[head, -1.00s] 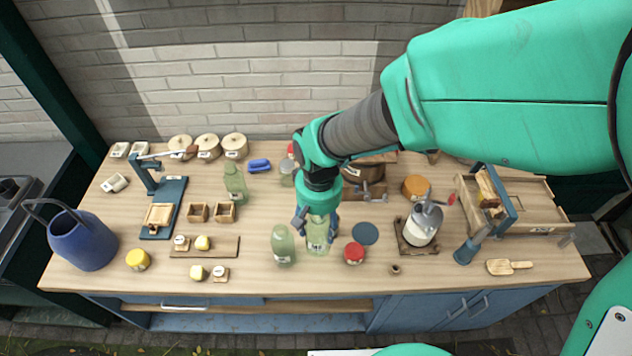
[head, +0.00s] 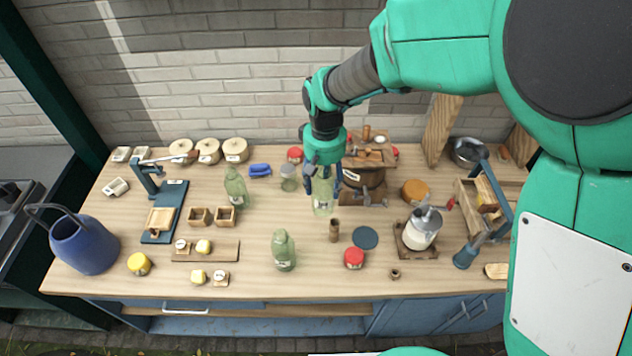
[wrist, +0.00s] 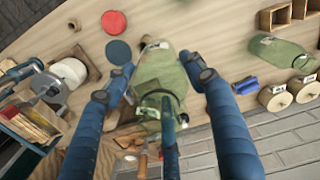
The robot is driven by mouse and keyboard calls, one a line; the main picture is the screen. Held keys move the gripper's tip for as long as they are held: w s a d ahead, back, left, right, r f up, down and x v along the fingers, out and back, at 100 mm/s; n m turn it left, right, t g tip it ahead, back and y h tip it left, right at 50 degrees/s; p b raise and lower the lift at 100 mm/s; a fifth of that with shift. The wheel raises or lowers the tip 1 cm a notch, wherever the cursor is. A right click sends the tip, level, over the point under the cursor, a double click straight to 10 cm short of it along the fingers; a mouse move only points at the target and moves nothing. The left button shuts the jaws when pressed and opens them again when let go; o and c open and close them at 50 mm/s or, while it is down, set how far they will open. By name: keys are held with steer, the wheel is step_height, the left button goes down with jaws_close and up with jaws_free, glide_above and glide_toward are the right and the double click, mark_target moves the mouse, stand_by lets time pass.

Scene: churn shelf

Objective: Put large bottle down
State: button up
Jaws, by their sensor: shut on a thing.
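My gripper (head: 322,187) is shut on a pale green bottle (head: 322,206), behind the middle of the wooden worktop. In the wrist view the bottle (wrist: 160,72) sits between the two blue fingers. Its upper part is partly hidden by the gripper in the head view. It looks roughly upright; I cannot tell whether its base touches the worktop. A second green bottle (head: 284,252) stands nearer the front edge. A third green bottle (head: 235,190) stands to the left of my gripper.
A brown wooden cylinder (head: 334,231) and a dark blue disc (head: 365,237) are in front of the held bottle. A glass jar (head: 289,178) is at its left and a wooden-topped grinder (head: 370,172) at its right. Some bare worktop (head: 265,215) lies to the left.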

steer(key=w+d+f, duration=0.2)
steer(key=w, duration=0.5)
step_height(320, 180, down, 10)
steer(key=shift+s+r+n, duration=0.15)
steer(key=shift+r+n, duration=0.1)
steer(key=shift+n, duration=0.15)
steer(key=shift+d, duration=0.1)
steer(key=w+a, duration=0.2)
steer(key=w, duration=0.5)
steer(key=w+a+f, duration=0.1)
steer(key=w+a, duration=0.1)
steer(key=w, duration=0.6)
steer(key=shift+w+f, duration=0.25)
steer(key=shift+w, duration=0.05)
steer(key=shift+f, duration=1.85)
